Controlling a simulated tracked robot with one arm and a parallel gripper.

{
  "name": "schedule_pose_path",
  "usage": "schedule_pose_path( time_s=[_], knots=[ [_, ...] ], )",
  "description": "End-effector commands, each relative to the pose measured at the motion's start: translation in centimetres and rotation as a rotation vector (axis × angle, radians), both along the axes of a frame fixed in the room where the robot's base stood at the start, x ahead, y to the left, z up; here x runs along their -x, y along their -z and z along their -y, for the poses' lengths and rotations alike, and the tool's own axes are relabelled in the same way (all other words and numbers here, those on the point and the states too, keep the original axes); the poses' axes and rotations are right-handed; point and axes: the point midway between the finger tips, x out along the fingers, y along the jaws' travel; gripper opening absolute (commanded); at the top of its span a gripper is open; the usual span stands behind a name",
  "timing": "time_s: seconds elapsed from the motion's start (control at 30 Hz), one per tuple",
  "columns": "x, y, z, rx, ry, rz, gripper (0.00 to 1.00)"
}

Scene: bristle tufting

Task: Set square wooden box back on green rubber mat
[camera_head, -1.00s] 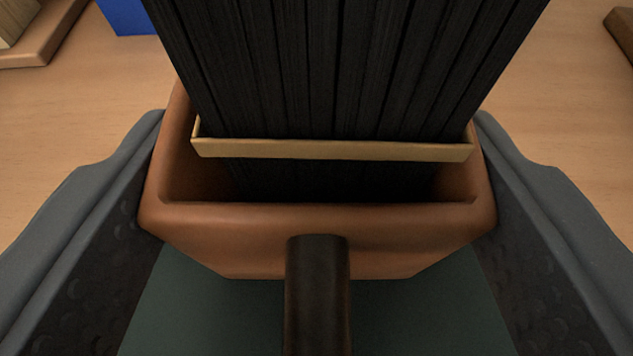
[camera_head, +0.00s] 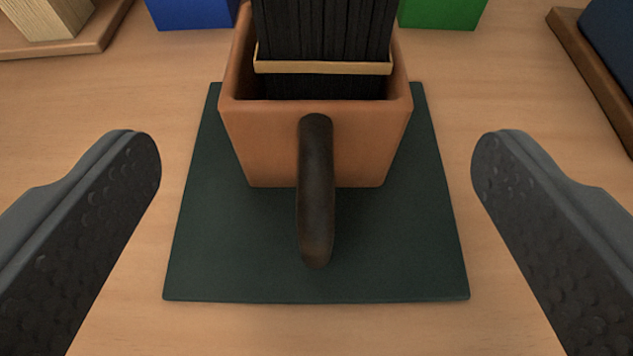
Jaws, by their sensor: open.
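The square wooden box (camera_head: 235,130) is orange-brown and stands upright on the dark green rubber mat (camera_head: 225,255). It is on the back half of the mat, with bare mat in front and at both sides. A dark curved handle (camera_head: 316,190) sticks out from its near side. A bundle of black bristles (camera_head: 325,30) with a tan band (camera_head: 322,67) stands in the box. My gripper (camera_head: 316,165) is open and empty. Its two fingers are wide apart on either side of the mat, clear of the box. The back of the box base is hidden.
A blue block (camera_head: 193,14) and a green block (camera_head: 442,13) are at the back. A wooden tray with a pale block (camera_head: 48,18) is at the back left. A brown-edged board with a dark blue thing (camera_head: 612,50) is at the right. The tabletop (camera_head: 130,100) beside the mat is bare.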

Motion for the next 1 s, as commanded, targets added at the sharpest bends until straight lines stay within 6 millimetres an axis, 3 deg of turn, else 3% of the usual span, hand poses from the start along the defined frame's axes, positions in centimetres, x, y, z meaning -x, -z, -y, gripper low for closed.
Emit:
schedule_pose_path(
  time_s=[0.1, 0.3, 0.77, 0.87, 0.97, 1.0],
  knots=[
    [2.2, -1.1, -0.2, 0.000, -0.002, -0.001, 0.85],
    [4.6, -1.9, -0.3, 0.000, -0.002, -0.003, 0.85],
    [5.5, -2.4, -0.3, -0.005, -0.003, -0.001, 0.85],
    [4.9, -4.1, -0.6, -0.039, -0.019, 0.002, 0.85],
    [3.8, -8.3, -1.1, -0.108, -0.063, 0.009, 0.85],
    [3.5, -10.7, -1.0, -0.135, -0.088, 0.013, 0.85]
  ],
)
